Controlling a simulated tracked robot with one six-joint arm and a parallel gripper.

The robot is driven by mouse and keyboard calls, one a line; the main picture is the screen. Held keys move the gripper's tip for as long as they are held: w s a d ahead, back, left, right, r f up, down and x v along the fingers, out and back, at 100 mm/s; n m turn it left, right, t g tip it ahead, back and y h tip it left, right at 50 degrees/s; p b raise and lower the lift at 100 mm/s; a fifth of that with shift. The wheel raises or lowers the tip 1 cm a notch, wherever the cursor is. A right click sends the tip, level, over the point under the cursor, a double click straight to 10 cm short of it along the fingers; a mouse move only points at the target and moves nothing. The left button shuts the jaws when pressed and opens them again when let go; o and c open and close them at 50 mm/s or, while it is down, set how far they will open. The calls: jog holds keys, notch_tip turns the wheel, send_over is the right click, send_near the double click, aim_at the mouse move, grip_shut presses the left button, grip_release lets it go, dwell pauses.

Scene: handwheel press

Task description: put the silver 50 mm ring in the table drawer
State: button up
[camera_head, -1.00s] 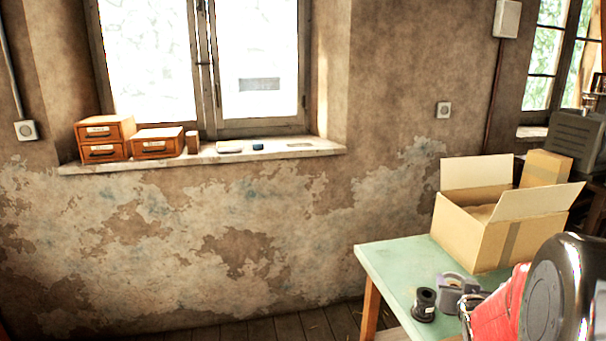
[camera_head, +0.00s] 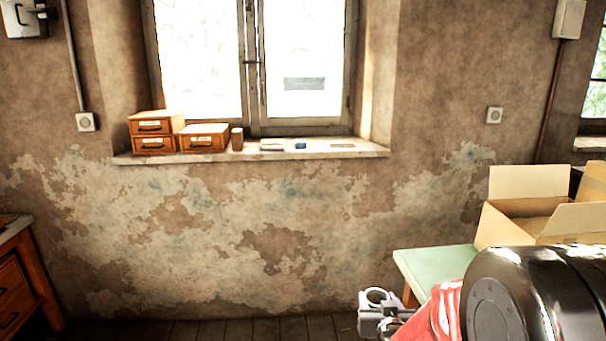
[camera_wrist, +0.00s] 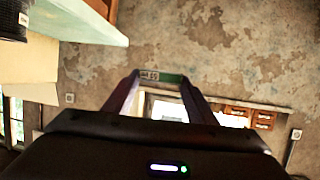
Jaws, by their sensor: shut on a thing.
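In the head view my gripper (camera_head: 377,308) is at the lower middle, off the left edge of the green table. It is shut on a pale silver ring (camera_head: 376,294), held upright at the fingertips. In the wrist view the fingers frame a thin band (camera_wrist: 160,77) with a small white label and a green part; the label is too small to read surely. A wooden piece of furniture with drawers (camera_head: 12,290) stands at the far left of the head view, cut off by the edge. Its visible drawer fronts look shut.
A green-topped table (camera_head: 425,268) with an open cardboard box (camera_head: 560,225) is at the right. Small wooden drawer boxes (camera_head: 155,130) stand on the window sill (camera_head: 330,150). Bare floor (camera_head: 240,330) lies between the table and the left furniture.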

jog(key=a, duration=0.3)
jog(key=shift+a+n+y, duration=0.25)
jog(key=shift+n+y, duration=0.05)
jog(key=shift+y, duration=0.1)
jog(key=s+f, duration=0.5)
jog(key=f, duration=0.1)
jog(key=shift+f, duration=0.15)
